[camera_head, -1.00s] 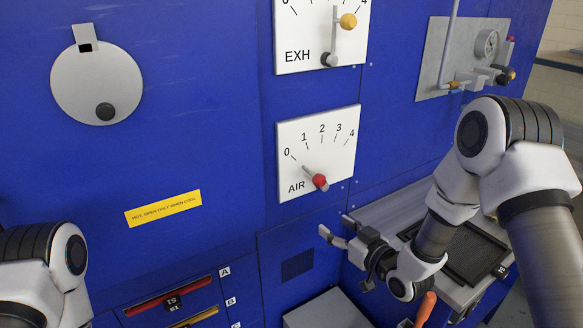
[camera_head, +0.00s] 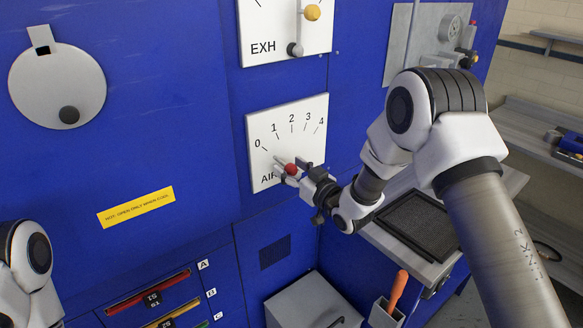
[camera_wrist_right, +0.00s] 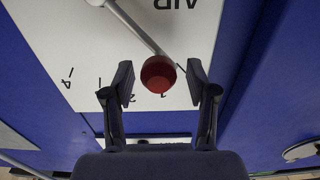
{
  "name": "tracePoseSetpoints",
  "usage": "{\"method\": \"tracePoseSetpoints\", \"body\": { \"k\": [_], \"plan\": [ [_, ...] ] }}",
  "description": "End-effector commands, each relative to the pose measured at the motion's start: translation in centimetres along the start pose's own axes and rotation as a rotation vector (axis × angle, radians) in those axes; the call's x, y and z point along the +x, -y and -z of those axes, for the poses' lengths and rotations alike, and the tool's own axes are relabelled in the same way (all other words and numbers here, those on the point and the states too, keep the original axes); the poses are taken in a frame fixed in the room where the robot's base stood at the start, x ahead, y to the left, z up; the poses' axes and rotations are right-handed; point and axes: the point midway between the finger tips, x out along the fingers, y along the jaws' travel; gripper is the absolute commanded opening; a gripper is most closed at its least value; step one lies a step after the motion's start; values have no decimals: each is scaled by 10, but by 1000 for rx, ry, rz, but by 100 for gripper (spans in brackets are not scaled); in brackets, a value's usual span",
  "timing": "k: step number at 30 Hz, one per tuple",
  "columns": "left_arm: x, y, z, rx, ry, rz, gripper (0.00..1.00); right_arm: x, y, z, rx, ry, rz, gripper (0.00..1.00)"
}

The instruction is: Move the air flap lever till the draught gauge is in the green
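The air flap lever is a grey rod with a red knob (camera_head: 290,169) on the white AIR plate (camera_head: 317,112), which is numbered 0 to 4. Its rod lies toward the low-number side. My right gripper (camera_head: 295,173) is at the knob. In the right wrist view the red knob (camera_wrist_right: 159,74) sits between the open fingertips (camera_wrist_right: 160,84), with a gap on each side. A small round gauge (camera_head: 451,27) is on the grey panel at the upper right; its face is too small to read. My left gripper is out of view.
The EXH plate (camera_head: 270,30) with its yellow-knobbed lever (camera_head: 312,13) is above. A bench with a dark mesh tray (camera_head: 420,222) lies below my right arm. A grey box (camera_head: 312,302) and an orange-handled tool (camera_head: 398,288) are lower down.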

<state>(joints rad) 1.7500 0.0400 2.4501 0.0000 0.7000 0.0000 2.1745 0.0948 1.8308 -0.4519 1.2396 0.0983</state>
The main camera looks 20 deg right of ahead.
Motion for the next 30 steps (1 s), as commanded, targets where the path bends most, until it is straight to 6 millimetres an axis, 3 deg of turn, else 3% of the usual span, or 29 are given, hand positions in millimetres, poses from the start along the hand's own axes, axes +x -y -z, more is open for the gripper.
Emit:
{"method": "tracePoseSetpoints", "body": {
  "k": [1,4,5,11,21,29,30],
  "plan": [
    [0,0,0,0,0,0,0,0,0,0,0,0,0,40],
    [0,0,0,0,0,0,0,0,0,0,0,0,0,5],
    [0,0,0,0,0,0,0,0,0,0,0,1,0,0],
    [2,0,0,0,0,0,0,0,-3,1,27,0,-1,0],
    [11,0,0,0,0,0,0,0,-28,14,344,0,-1,0],
    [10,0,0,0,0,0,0,0,-28,14,350,0,-1,0],
    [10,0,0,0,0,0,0,0,-28,14,350,0,-1,47]
  ]
}}
